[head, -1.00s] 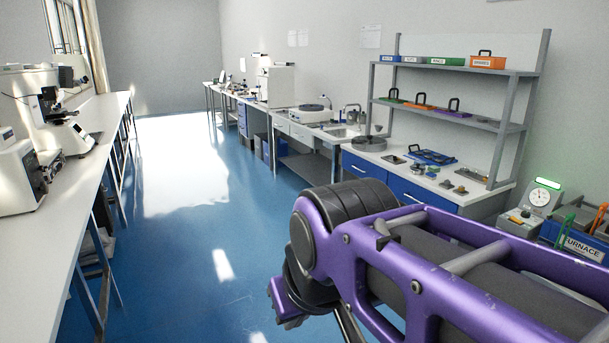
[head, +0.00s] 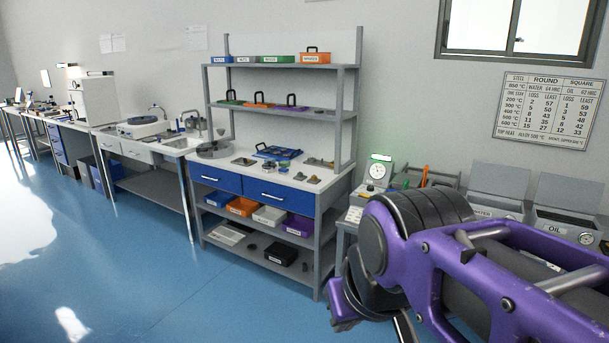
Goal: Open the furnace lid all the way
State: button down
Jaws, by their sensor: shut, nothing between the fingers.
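No furnace or furnace lid can be made out in the head view now. The spot beside the dial tester where a FURNACE label showed earlier is covered by my purple and black arm. My arm fills the lower right, bent at a dark joint, and its lower part runs off the bottom edge. My gripper cannot be made out in this view.
A dial tester (head: 377,172) with a green display stands just beyond my arm. The WATER tank (head: 497,208) and OIL tank (head: 566,229) have raised lids. A shelved bench (head: 263,187) stands at centre. Blue floor (head: 150,270) at left is clear.

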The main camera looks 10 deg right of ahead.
aim_at(416, 181)
jog(key=z, duration=1.15)
jog(key=i+l, duration=0.2)
jog(key=i, duration=0.25)
jog(key=i+l, duration=0.15)
jog(key=i, duration=0.3)
jog(key=i+l, duration=0.2)
jog(key=i, duration=0.2)
